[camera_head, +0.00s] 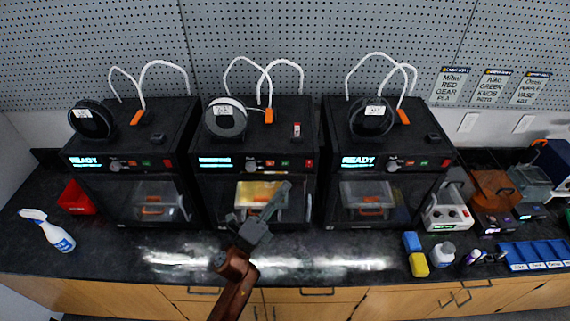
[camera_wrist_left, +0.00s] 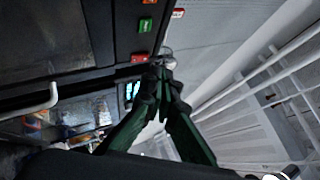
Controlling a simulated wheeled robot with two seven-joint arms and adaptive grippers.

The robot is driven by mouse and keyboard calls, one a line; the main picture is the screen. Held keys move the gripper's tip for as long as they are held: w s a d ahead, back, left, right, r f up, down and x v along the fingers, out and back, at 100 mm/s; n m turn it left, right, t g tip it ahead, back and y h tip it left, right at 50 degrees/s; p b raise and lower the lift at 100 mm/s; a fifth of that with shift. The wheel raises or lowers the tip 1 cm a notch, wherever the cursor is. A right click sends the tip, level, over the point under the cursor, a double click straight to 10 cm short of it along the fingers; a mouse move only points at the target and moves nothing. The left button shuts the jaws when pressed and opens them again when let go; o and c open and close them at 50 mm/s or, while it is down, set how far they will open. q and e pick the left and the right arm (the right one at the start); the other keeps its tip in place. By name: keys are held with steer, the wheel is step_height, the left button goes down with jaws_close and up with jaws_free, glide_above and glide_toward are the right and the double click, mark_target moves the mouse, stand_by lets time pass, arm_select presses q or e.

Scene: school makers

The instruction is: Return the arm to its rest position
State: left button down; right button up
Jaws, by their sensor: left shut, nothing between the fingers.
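My left arm (camera_head: 234,268) reaches up from the bottom middle of the head view, a reddish-brown link ending in a grey gripper. My left gripper (camera_head: 284,188) is in front of the middle printer (camera_head: 252,163), its fingers pointing up and to the right across the printer's door. In the left wrist view the two dark green fingers (camera_wrist_left: 162,74) meet at their tips and hold nothing. Beyond them is a dark panel with a green button (camera_wrist_left: 146,25) and red buttons. I cannot tell whether the fingertips touch the printer. My right gripper shows in neither view.
Similar black printers stand at left (camera_head: 128,165) and right (camera_head: 385,165). The counter's front strip is mostly clear.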

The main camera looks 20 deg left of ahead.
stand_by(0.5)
